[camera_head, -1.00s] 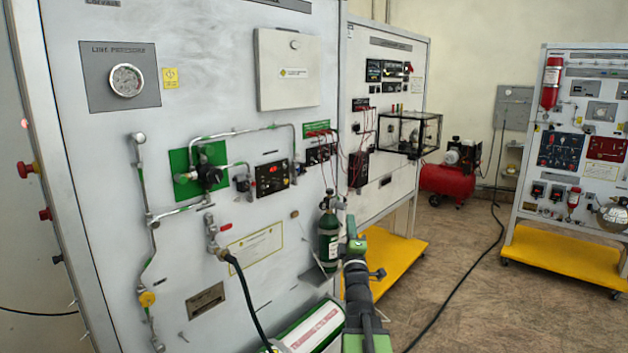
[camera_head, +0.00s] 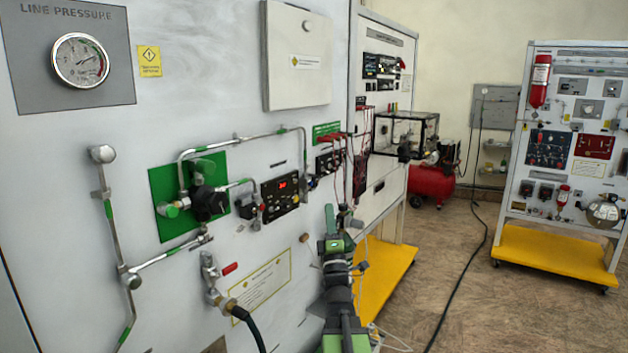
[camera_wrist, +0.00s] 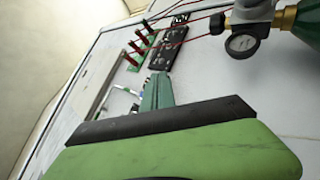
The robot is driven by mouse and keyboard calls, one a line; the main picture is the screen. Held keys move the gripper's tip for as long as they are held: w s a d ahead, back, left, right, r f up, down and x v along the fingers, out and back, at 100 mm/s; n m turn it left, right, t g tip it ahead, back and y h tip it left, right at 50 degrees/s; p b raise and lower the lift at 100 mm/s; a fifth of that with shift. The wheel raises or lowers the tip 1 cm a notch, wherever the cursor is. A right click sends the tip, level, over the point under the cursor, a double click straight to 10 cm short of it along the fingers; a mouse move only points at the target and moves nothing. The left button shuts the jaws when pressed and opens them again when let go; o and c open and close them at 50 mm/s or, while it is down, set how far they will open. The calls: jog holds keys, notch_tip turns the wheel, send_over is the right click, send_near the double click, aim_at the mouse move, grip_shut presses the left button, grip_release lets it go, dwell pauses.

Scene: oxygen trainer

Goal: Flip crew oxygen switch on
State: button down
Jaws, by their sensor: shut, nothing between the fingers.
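A black control panel with a red lit display and small knobs (camera_head: 281,195) is on the grey trainer board, left of my gripper in the head view. A smaller black switch panel (camera_head: 328,162) sits farther along, beneath a green plate with red leads; in the wrist view this switch panel (camera_wrist: 170,46) is ahead of my gripper. The labels are too small to read, so I cannot tell which switch is the crew oxygen one. My gripper (camera_head: 331,216) is shut and empty, in front of the board and below the switch panel. It also shows in the wrist view (camera_wrist: 158,92).
Metal tubing (camera_head: 240,138) and a valve with a black hose (camera_head: 212,282) stick out from the board at left. A gauge on a green cylinder (camera_wrist: 242,43) is close by in the wrist view.

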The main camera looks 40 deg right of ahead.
jog(key=p, duration=0.6)
send_near(325, 171)
jog(key=x, duration=0.5)
jog(key=shift+w, duration=0.1)
jog(key=shift+w+d+r, duration=0.15)
jog(key=shift+w+d, duration=0.05)
jog(key=shift+w, duration=0.1)
